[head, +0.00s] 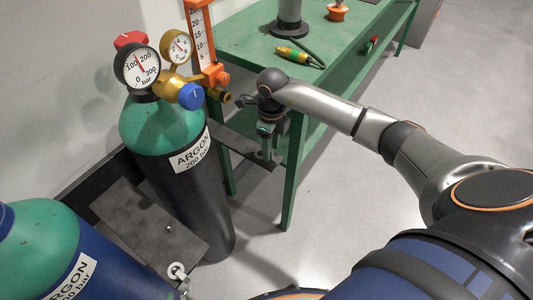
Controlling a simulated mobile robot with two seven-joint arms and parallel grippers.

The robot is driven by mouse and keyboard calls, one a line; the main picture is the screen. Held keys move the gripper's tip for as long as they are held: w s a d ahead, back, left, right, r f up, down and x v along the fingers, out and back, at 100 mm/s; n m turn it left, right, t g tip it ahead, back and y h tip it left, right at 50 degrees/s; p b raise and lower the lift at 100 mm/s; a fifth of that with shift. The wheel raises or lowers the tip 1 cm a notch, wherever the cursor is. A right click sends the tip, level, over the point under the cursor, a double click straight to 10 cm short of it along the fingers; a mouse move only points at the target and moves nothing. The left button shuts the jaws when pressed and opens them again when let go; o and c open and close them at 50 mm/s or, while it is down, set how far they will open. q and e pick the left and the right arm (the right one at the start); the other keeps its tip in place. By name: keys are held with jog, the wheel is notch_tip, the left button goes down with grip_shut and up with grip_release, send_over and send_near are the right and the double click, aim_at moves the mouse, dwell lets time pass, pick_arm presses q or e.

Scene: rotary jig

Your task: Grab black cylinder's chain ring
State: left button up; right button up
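The black cylinder (188,195) stands upright at the left centre, with a green shoulder, an ARGON label and a brass regulator (180,86) with two gauges on top. A small pale ring-like part (177,270) shows low down between the black cylinder and the blue one; I cannot tell whether it is the chain ring. My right gripper (268,156) points down to the right of the black cylinder, apart from it, over the end of a dark flat bar. Its fingers are too small and overlapped to tell whether they are open. My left gripper is not in view.
A blue cylinder (110,277) with a green shoulder stands at the lower left. A dark plate (140,222) lies between the cylinders. The floor at the centre is clear.

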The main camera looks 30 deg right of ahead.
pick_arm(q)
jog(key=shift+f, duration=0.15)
pick_arm(e)
grip_shut()
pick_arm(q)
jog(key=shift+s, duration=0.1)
pick_arm(e)
jog(key=shift+r, duration=0.2)
